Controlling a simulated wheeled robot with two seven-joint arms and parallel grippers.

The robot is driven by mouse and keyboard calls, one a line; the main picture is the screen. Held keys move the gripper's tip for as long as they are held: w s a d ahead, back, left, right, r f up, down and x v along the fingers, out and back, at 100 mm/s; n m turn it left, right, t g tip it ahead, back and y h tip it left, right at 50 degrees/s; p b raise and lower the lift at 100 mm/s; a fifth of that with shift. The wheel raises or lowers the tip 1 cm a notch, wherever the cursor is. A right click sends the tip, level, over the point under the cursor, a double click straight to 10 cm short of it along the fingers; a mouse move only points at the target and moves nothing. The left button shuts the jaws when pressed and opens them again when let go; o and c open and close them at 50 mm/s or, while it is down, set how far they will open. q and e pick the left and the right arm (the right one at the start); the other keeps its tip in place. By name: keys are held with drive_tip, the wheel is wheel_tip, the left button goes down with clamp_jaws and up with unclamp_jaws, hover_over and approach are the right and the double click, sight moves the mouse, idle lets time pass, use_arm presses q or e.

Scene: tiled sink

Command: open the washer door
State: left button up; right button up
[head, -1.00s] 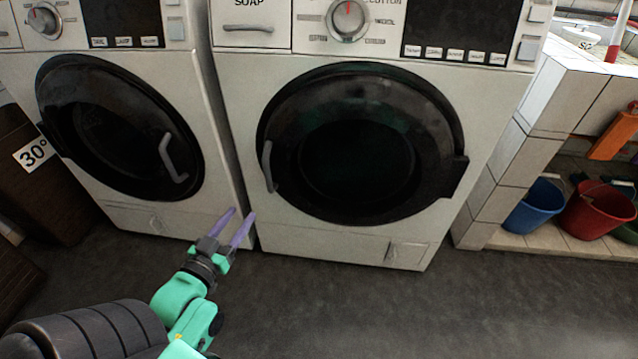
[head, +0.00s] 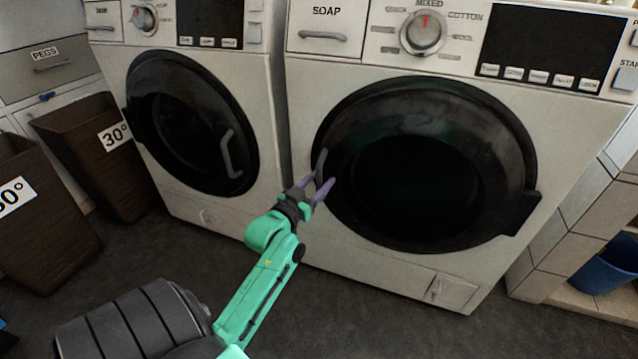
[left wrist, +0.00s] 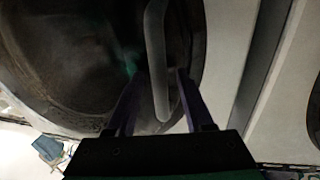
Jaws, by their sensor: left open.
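The right-hand washer (head: 300,100) has a round dark door (head: 430,110), which is closed. Its grey curved handle (head: 320,163) is on the door's left side. My left gripper (head: 321,181) is open at the lower part of this handle, with its purple fingers pointing toward the door. In the left wrist view the handle (left wrist: 155,45) runs down between the two spread fingers (left wrist: 157,85). I cannot tell whether either finger touches it. My right gripper is not in view.
A second washer (head: 265,80) stands close on the left, its door (head: 190,120) closed. Brown bins (head: 125,165) stand farther left. A tiled ledge (head: 560,215) with a blue bucket (head: 610,265) is at the right.

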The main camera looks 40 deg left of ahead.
use_arm(q)
clamp_jaws()
idle(1.4)
